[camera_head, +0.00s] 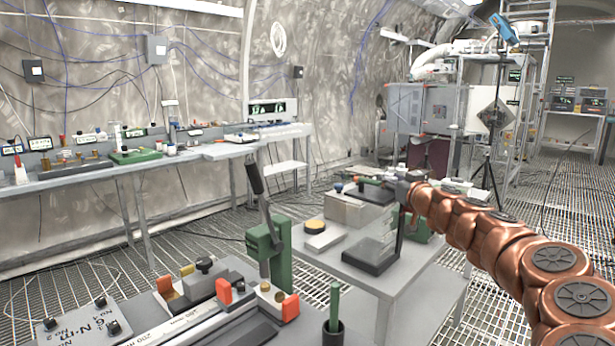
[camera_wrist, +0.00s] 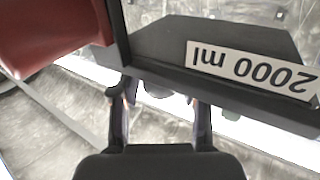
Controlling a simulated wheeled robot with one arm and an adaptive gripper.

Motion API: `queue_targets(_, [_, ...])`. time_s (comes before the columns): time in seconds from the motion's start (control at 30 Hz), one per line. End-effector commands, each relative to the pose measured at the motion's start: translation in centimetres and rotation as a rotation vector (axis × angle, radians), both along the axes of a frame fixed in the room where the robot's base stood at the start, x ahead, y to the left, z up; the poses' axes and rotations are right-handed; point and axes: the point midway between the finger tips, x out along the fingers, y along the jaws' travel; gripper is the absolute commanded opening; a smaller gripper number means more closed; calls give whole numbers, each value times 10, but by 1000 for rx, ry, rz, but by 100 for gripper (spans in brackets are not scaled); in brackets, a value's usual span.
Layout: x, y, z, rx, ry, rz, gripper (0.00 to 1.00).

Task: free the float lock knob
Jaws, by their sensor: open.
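My gripper (camera_wrist: 157,98) is open in the wrist view, with its two dark fingers apart. A dark grey body with a "2000 ml" label (camera_wrist: 250,68), upside down in the picture, lies just beyond and above the fingers. A small dark rounded shape (camera_wrist: 157,89) shows partly below its edge, between the fingertips; I cannot tell whether it is the float lock knob. No contact can be made out. In the head view my copper arm reaches left over the small grey table (camera_head: 405,285); the gripper's fingers are too small to make out there.
A dark red surface (camera_wrist: 45,35) is close at the wrist view's upper left. A black-based stand (camera_head: 372,257) and a yellow-topped round thing (camera_head: 315,226) are on the small table. A green lever press (camera_head: 268,240) stands on the front bench. A long bench (camera_head: 70,180) lines the wall.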

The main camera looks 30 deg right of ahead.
Motion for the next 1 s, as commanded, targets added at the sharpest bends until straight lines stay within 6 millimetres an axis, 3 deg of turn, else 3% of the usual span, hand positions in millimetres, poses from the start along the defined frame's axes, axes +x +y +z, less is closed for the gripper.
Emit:
queue_targets(0.27, [1, 3, 3, 2, -3, -65, 45])
queue_targets(1.0, [-68, 21, 1, -1, -2, -69, 45])
